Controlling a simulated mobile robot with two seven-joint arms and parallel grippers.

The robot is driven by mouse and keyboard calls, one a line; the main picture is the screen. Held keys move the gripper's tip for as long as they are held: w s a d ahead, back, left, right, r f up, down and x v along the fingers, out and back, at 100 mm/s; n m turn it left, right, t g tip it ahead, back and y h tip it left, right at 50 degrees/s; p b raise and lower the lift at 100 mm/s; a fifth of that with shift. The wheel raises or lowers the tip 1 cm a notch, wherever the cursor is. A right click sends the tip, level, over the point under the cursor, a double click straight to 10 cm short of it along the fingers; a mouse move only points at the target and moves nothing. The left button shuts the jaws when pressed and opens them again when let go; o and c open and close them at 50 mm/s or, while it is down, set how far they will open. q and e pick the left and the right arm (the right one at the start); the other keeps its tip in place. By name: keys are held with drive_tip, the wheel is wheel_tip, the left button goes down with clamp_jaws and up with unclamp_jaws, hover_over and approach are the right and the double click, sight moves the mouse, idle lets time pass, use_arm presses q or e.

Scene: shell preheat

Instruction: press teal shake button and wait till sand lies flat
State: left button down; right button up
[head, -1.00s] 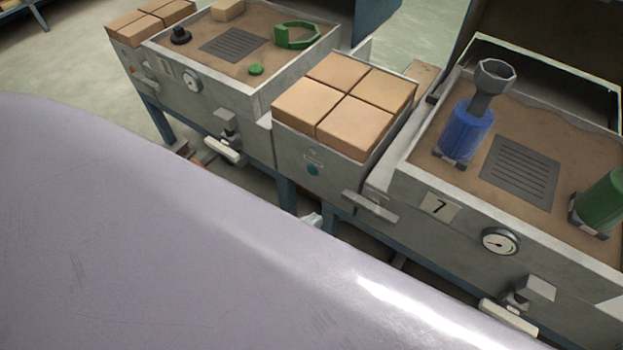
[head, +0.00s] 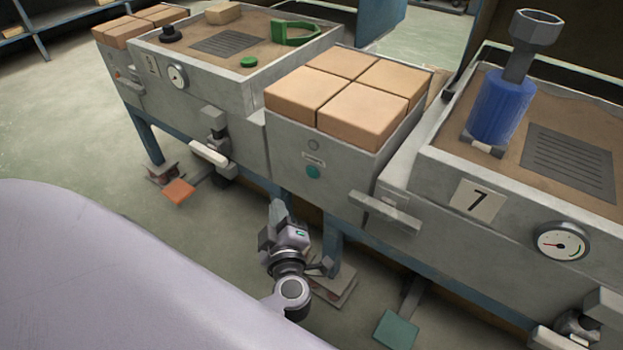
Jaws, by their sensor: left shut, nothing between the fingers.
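The teal shake button (head: 313,172) is a small round disc on the front of the grey cabinet between two sand trays. A grey round fitting and a small label sit above it. My left gripper (head: 278,210) is below and left of the button, apart from it, with its fingers shut and empty. Brown sand (head: 462,118) fills the tray marked 7 at right; a raised, uneven edge shows at its back. Sand (head: 262,27) also lies in the left tray. My right gripper is not in view.
Tan blocks (head: 342,90) top the middle cabinet. A grey handle (head: 386,212) juts out right of the button. A teal pedal (head: 397,330) and an orange pedal (head: 178,192) are near the floor.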

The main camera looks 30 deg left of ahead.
sight(313, 172)
use_arm(q)
drive_tip(key=shift+w, duration=0.1)
drive_tip(key=w+b, duration=0.3)
drive_tip(key=w, duration=0.5)
drive_tip(key=shift+w+d, duration=0.35)
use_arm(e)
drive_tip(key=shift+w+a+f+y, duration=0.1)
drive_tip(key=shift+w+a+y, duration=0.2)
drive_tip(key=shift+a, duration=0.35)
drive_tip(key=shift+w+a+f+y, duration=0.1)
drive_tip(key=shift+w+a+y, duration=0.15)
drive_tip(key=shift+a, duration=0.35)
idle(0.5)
use_arm(q)
drive_tip(key=shift+w, duration=0.4)
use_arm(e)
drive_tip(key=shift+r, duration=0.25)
